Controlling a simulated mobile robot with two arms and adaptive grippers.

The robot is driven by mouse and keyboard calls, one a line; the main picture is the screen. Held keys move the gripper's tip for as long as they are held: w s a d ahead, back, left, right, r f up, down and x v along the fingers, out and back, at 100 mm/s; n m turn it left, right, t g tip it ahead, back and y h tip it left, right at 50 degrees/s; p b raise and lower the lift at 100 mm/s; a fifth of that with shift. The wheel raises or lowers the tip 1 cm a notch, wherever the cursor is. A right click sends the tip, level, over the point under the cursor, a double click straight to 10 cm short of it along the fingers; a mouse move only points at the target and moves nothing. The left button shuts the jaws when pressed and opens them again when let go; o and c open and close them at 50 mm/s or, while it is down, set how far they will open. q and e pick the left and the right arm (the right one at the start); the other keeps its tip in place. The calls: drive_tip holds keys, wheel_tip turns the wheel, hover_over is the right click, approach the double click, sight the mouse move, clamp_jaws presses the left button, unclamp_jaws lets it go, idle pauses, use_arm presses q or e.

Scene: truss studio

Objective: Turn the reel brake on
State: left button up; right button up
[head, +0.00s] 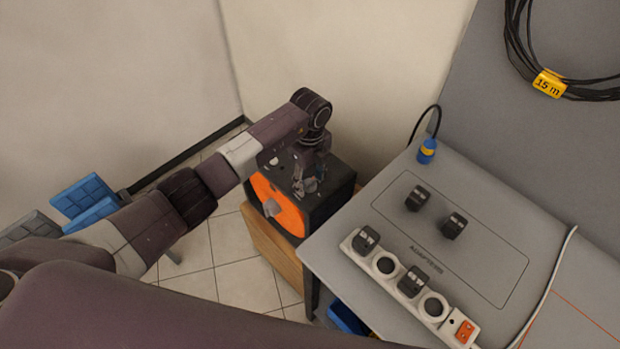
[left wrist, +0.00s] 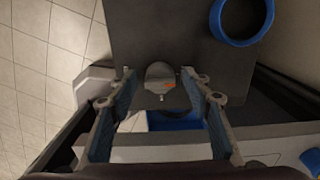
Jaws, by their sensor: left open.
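The cable reel is a dark housing (head: 338,188) with an orange round face (head: 272,200) and a grey hub knob, standing on a wooden box. My left gripper (head: 308,184) is over the top of the housing. In the left wrist view my left gripper (left wrist: 160,82) is open, with one finger on each side of a small grey rounded knob (left wrist: 158,72) with an orange mark. The knob sits on a dark surface; I cannot tell whether the fingers touch it. The gripper hides part of the housing top in the head view. My right gripper is not in view.
A grey table (head: 330,248) stands to the right, with a white socket strip (head: 385,264) and black adapters on it. A wooden box (head: 272,252) supports the reel. A blue ring (left wrist: 240,22) shows in the left wrist view. Walls stand close behind the reel.

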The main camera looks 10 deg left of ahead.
use_arm(q)
drive_tip(key=c, duration=1.2)
drive_tip(key=shift+o, duration=0.2)
